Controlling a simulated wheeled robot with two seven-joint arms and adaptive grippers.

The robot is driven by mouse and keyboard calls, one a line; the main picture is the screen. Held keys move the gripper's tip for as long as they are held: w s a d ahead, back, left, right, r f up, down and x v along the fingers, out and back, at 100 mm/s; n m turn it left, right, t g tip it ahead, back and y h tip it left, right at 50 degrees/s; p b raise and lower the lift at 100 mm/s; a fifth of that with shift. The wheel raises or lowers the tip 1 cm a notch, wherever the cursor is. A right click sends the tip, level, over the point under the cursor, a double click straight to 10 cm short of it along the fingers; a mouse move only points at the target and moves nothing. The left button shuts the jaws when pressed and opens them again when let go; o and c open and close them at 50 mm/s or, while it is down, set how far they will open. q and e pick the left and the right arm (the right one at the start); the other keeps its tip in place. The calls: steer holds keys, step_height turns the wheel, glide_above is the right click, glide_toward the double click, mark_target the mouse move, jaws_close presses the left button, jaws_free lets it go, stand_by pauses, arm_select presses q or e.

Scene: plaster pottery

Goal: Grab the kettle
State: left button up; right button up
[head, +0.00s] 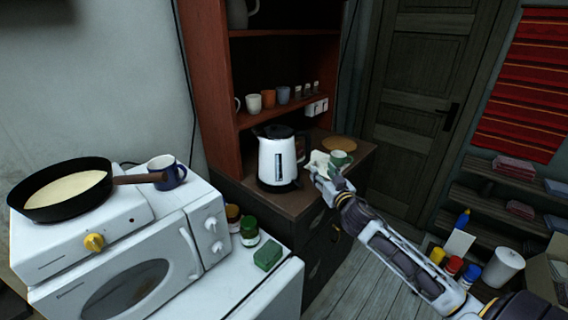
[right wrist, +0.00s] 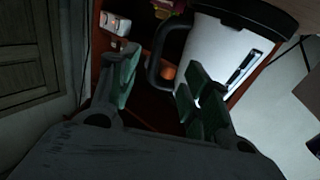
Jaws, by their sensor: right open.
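A white kettle (head: 278,162) with a black lid, black base and a dark level window stands upright on the dark wooden cabinet top. My right gripper (head: 328,170) is just to the right of the kettle, above the cabinet top. In the right wrist view the white kettle body (right wrist: 212,62) fills the upper right, and its black handle (right wrist: 160,62) shows ahead, between the lines of the two fingers. The right gripper (right wrist: 160,82) is open with nothing between its green-padded fingers. I cannot tell its exact gap to the handle. My left gripper is not in view.
A shelf with several cups (head: 268,98) rises behind the kettle. A round wooden board (head: 339,144) lies right of it. A white stove (head: 130,262) with a black pan (head: 66,190) and a blue mug (head: 167,171) stands at left. Jars (head: 249,231) stand between stove and cabinet.

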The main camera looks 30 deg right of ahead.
arm_select(q)
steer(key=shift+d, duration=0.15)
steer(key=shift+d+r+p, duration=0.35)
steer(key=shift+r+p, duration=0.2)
steer(key=shift+p, duration=0.05)
arm_select(e)
glide_toward(309, 152)
steer(key=shift+w+d+f, duration=0.15)
steer(key=shift+w, duration=1)
steer(key=shift+w+d+f, duration=0.1)
steer(key=shift+w+d, duration=0.1)
steer(key=shift+w, duration=0.9)
steer(key=shift+w+d+r+p, duration=0.15)
steer(key=shift+w+p, duration=0.1)
steer(key=shift+w, duration=0.45)
steer(key=shift+w+d+r+p, duration=0.2)
steer(key=shift+w+p, duration=0.05)
steer(key=shift+w, duration=0.4)
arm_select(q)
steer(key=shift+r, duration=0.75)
arm_select(e)
steer(key=shift+w+d, duration=0.2)
steer(key=shift+w, duration=1)
